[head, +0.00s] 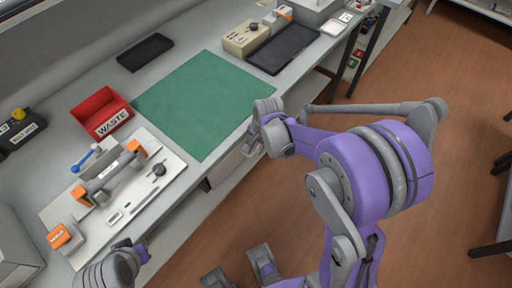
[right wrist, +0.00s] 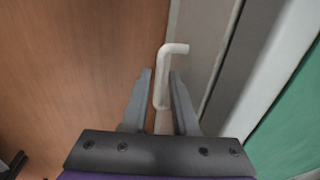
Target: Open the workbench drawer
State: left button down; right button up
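The workbench drawer front is the grey panel (right wrist: 207,40) in the right wrist view, and its white bent bar handle (right wrist: 161,85) stands out from it. My right gripper (right wrist: 160,74) has one finger on each side of the handle, with a narrow gap visible at the left finger; contact at the right finger is unclear. In the head view my right gripper (head: 250,142) is at the bench's front edge, where the arm partly hides the handle and drawer. Grey and purple parts of my left arm show at the bottom left, but its fingers cannot be made out.
The bench top carries a green mat (head: 195,100), a red waste bin (head: 100,112), a white board (head: 165,175) with a toner cartridge and tools, and a black tray (head: 284,48). Brown floor (head: 455,140) lies open in front of the bench.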

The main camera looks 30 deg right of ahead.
grip_shut()
dwell(1.4)
